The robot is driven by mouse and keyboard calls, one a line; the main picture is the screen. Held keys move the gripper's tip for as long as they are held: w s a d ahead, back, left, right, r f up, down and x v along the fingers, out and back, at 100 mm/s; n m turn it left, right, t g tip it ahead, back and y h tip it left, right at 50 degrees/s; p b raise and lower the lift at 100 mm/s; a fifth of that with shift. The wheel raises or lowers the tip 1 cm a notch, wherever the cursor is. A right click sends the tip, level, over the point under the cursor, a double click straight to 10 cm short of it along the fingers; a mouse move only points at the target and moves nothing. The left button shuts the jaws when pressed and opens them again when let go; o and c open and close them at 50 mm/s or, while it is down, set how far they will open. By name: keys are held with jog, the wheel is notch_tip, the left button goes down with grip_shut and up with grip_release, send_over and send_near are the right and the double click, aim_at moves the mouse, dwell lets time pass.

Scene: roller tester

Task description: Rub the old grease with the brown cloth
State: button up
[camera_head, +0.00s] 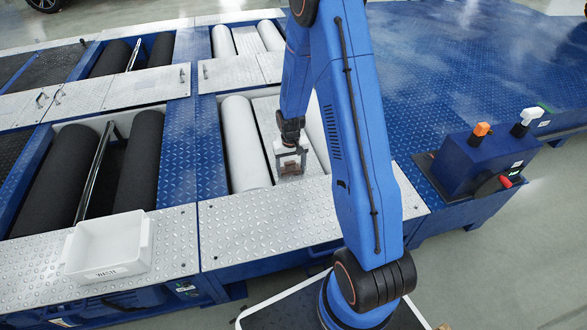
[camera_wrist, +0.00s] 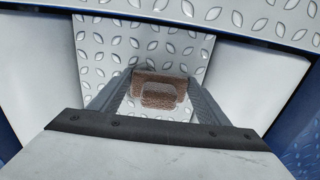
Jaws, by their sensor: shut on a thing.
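The brown cloth (camera_wrist: 158,94) is a small folded pad between the fingers of my gripper (camera_head: 290,171). In the wrist view my gripper (camera_wrist: 160,86) is shut on it. The cloth is over the silver tread plate (camera_wrist: 120,42) between the two pale rollers. I cannot tell whether it touches the plate. A faint greyish patch shows beside the cloth's upper edge, but I cannot tell whether it is the old grease. In the head view the cloth is small and partly hidden by the gripper.
A white bin (camera_head: 130,242) with a label stands on the front tread plate at left. Pale rollers (camera_head: 245,145) flank the plate under my gripper. Dark rollers (camera_head: 139,160) lie further left. A blue control box (camera_head: 484,155) with orange, white and red parts stands at right.

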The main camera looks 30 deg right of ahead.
jog(key=shift+s+d+r, duration=0.1)
jog(key=shift+s+d, duration=0.05)
jog(key=shift+d, duration=0.55)
jog(key=shift+s+d, duration=0.15)
jog(key=shift+d, duration=0.5)
jog(key=shift+w+a, duration=0.15)
jog(key=shift+a, duration=0.65)
jog(key=shift+a, duration=0.1)
jog(key=shift+w+a+f, duration=0.15)
jog(key=shift+a+f, duration=0.05)
jog(key=shift+a, duration=0.45)
jog(key=shift+d, duration=0.1)
jog(key=shift+d, duration=0.1)
